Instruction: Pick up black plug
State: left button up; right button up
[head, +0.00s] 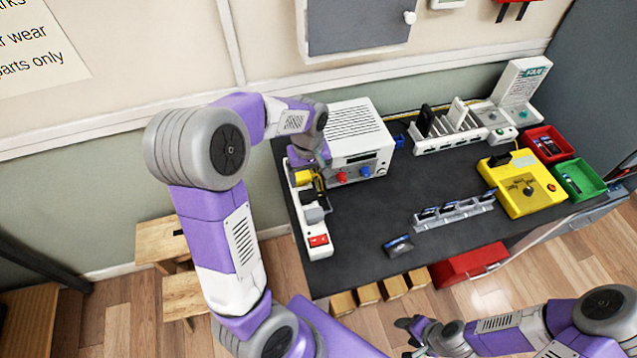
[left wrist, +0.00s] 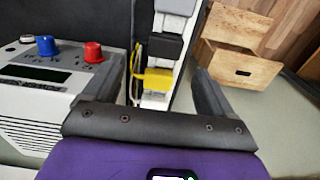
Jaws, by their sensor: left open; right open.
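A white power strip (head: 322,249) stands along the table's left edge, with a red switch at its near end. A black plug (head: 308,197) sits in it, between a yellow plug (head: 302,177) and a grey plug (head: 315,214). In the left wrist view the black plug (left wrist: 165,47) shows beyond the yellow plug (left wrist: 155,80). My left gripper (left wrist: 158,88) is open and empty above the strip, nearest the yellow plug, with its fingers on either side. My right gripper (head: 410,335) is open and empty in front of the table, low in the head view.
A white power supply box (head: 357,130) with red and blue knobs stands close right of the strip. A phone (head: 398,246) and a grey phone rack (head: 453,214) lie on the dark table (head: 360,220). A yellow tester (head: 525,190) and red and green bins are farther right.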

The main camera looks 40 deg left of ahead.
aim_at(309, 195)
pick_arm(q)
jog(key=f+b, duration=0.1)
jog(key=f, duration=0.2)
jog(key=s+f, duration=0.1)
jog(key=f, duration=0.2)
jog(key=shift+s+b, duration=0.15)
jog(key=shift+b, duration=0.25)
jog(key=shift+f, duration=0.35)
jog(key=shift+d, duration=0.1)
jog(key=c, duration=1.3)
notch_tip(309, 195, up, 10)
jog(key=p, duration=0.2)
jog(key=shift+r+p, duration=0.1)
jog(key=shift+p, duration=0.25)
